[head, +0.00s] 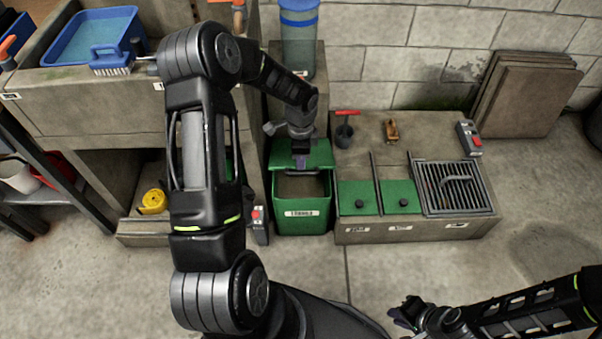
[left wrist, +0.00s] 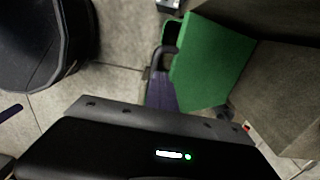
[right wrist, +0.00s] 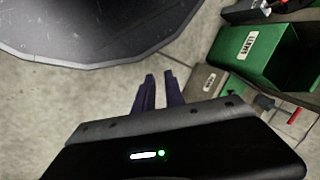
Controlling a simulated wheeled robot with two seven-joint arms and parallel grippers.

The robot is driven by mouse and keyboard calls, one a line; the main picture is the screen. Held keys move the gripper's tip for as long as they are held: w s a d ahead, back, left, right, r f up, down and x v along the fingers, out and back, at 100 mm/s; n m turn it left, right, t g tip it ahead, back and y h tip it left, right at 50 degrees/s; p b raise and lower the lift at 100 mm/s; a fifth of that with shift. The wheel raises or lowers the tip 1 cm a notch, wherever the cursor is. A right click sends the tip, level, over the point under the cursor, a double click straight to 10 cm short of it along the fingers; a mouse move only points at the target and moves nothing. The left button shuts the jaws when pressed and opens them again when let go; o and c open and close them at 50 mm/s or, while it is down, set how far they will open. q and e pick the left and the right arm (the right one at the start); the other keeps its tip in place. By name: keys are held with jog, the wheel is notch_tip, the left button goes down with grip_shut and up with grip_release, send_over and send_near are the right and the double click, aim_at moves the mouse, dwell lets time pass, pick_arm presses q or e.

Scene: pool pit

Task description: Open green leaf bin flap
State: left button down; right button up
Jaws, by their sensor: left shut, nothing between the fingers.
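The green leaf bin (head: 303,222) stands between the stone sink and the low concrete block, with a white label on its front. Its green flap (head: 318,153) is raised at the back, and the front part of the opening shows a brown inside. The flap fills the middle of the left wrist view (left wrist: 212,65). My left gripper (head: 301,161) is shut and empty at the flap; its purple fingers (left wrist: 160,92) are beside the flap's edge and a dark handle. I cannot tell if they touch. My right gripper (right wrist: 158,88) is slightly open and empty, low over the floor.
The concrete block right of the bin has two green lids (head: 400,197) and a metal grate (head: 455,187). A blue cylinder (head: 298,45) stands behind the bin. A control box with a red button (head: 256,216) is left of it. The floor in front is clear.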

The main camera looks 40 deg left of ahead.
jog(key=w+a+m+t, duration=0.1)
jog(key=w+a+m, duration=0.1)
jog(key=w+a, duration=0.1)
jog(key=w+a+m, duration=0.2)
jog(key=w+a, duration=0.1)
jog(key=shift+a+r+m+t, duration=0.1)
jog(key=shift+a+m+t, duration=0.2)
jog(key=shift+a+t, duration=0.1)
grip_shut()
jog(key=w+a+r+m+t+y, duration=0.1)
jog(key=a+r+m+t, duration=0.1)
jog(key=a+m, duration=0.8)
jog(key=w+a+r+m+t+y, duration=0.1)
jog(key=a+r+m+t, duration=0.2)
jog(key=a+m, duration=0.8)
jog(key=a+r, duration=0.2)
jog(key=a, duration=0.5)
jog(key=shift+a, duration=0.4)
jog(key=shift+w, duration=0.2)
jog(key=w+a+f, duration=0.2)
jog(key=w+a, duration=0.3)
jog(key=w, duration=0.2)
jog(key=shift+a+f, duration=0.2)
jog(key=shift+a, duration=0.05)
